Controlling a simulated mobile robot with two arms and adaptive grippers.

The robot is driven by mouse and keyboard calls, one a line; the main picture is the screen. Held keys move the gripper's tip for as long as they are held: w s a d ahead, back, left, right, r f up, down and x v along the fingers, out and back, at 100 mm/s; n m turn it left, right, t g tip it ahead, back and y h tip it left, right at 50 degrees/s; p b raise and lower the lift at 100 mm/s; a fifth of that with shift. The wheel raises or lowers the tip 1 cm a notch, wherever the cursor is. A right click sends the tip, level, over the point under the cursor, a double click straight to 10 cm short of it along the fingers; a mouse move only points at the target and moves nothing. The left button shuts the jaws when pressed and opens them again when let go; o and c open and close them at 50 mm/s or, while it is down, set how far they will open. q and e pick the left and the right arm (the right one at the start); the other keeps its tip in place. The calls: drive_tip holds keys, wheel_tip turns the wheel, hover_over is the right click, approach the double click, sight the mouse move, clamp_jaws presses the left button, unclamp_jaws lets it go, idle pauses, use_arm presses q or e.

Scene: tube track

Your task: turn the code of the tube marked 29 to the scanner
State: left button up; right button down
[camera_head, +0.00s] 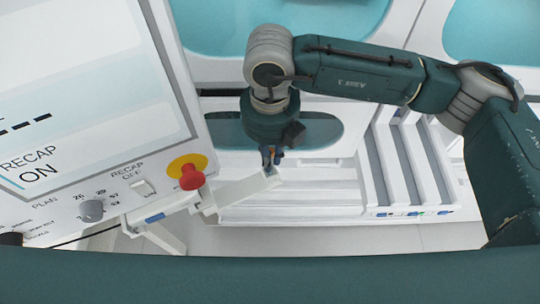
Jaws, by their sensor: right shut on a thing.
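My right gripper (271,157) points down at the middle of the view, over the end of a white sloping rail (240,190). Its fingers are close together on something small and mostly hidden, which looks like a tube. I cannot read a mark or see a code on it. No scanner can be made out for certain. My left gripper is not in view.
A large panel (75,75) at the left shows "RECAP ON". It carries a red stop button (190,177), a dial (92,210) and a switch (143,188). White slotted racks (414,165) stand right of the gripper. My right arm spans the upper right.

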drive_tip(key=shift+f+m+b, duration=0.15)
drive_tip(key=shift+m+b, duration=0.35)
drive_tip(key=shift+m, duration=1)
drive_tip(key=shift+m+b, duration=0.7)
drive_tip(key=shift+b, duration=0.5)
